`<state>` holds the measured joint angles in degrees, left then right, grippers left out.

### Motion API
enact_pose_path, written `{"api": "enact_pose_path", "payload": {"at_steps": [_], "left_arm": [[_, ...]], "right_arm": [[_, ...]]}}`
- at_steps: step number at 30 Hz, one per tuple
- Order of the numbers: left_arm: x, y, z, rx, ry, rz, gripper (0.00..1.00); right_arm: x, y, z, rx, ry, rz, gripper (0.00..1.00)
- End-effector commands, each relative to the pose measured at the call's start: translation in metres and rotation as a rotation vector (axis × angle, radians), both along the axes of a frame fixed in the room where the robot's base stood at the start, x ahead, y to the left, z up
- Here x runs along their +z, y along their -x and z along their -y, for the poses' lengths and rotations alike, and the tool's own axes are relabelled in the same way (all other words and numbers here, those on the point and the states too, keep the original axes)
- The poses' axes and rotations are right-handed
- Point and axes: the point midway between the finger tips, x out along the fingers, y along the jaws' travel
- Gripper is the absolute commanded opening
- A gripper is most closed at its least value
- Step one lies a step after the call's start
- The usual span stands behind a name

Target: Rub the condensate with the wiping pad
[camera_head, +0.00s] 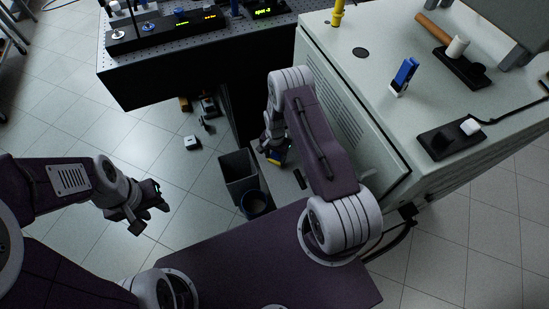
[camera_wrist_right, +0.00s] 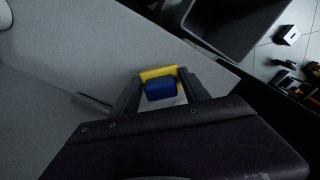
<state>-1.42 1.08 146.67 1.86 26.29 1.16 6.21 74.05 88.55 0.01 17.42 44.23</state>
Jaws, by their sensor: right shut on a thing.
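The wiping pad (camera_wrist_right: 160,89) is blue with a yellow part and sits between the two fingers of my right gripper (camera_wrist_right: 160,82) in the right wrist view. My right gripper is shut on it, low over a pale grey surface (camera_wrist_right: 95,55). I cannot make out the condensate in either view. My left gripper (camera_head: 150,204) is empty and looks open, over the tiled floor.
A dark bin (camera_head: 238,166) and a round dark container (camera_head: 255,203) stand left of the right gripper. The white cabinet (camera_head: 345,55) rises on its right, and the black optical bench (camera_head: 200,62) is behind. Small items (camera_head: 192,142) lie on the floor.

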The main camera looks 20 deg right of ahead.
Motion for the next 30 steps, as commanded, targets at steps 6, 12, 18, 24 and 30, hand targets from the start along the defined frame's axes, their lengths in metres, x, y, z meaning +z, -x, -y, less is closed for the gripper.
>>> {"api": "enact_pose_path", "payload": {"at_steps": [6,12,18,24,30], "left_arm": [[0.019,0.0,0.0,0.0,0.0,0.0,0.36],[0.031,0.0,0.0,0.0,0.0,0.0,0.36],[0.034,0.0,0.0,0.0,0.0,0.0,0.36],[0.033,0.0,0.0,0.0,0.0,0.0,0.36],[0.033,0.0,0.0,0.0,0.0,0.0,0.36]], "right_arm": [[0.024,-0.001,0.003,0.002,0.0,0.0,0.1],[0.041,-0.002,0.006,0.004,0.0,0.0,0.1],[0.045,-0.002,0.007,0.006,0.0,-0.001,0.1],[0.045,-0.002,0.007,0.006,0.0,0.0,0.1],[0.045,-0.002,0.007,0.006,0.0,0.0,0.1]]}}
